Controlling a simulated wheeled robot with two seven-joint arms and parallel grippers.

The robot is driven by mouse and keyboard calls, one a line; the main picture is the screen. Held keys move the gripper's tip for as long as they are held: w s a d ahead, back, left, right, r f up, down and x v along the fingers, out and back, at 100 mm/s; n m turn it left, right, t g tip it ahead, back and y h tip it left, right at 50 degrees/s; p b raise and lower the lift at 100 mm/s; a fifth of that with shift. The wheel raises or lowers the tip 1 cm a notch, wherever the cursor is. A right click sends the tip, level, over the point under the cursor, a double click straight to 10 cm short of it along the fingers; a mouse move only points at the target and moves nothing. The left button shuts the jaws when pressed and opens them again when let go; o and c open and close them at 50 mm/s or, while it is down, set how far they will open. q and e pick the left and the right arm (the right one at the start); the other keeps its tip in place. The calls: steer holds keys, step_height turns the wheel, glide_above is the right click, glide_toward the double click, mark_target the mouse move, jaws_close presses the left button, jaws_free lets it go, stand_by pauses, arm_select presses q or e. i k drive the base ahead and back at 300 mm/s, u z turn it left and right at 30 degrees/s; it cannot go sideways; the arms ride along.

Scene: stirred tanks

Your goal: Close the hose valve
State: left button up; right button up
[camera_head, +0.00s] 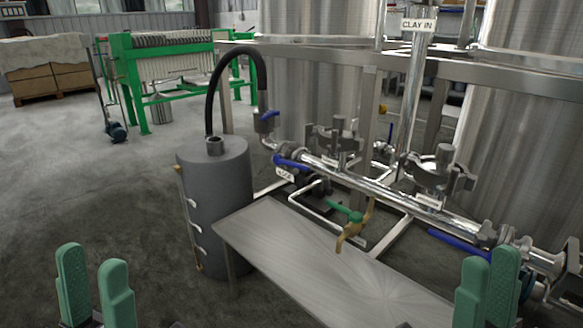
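A black hose (240,58) arches from the top of a grey cylindrical vessel (217,198) to a metal pipe fitting. At that hose end sits a valve with a blue handle (268,115), which I take to be the hose valve; the handle is small and its exact angle is hard to tell. My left gripper (94,285) is at the bottom left, its two green fingers apart and empty. My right gripper (487,285) is at the bottom right, empty, its green fingers partly overlapping in view but seemingly apart. Both are well short of the valve.
A bare steel table (310,255) stands before the pipes. Other blue handles (290,163) (460,244) and a green-handled brass tap (345,212) are on the pipework. Large steel tanks (310,85) and frame rails stand behind. Floor at left is clear.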

mark_target(293, 165)
steer(key=z, duration=0.05)
steer(key=k, duration=0.5)
steer(key=u, duration=1)
steer(key=i, duration=1.65)
steer(key=z, duration=0.8)
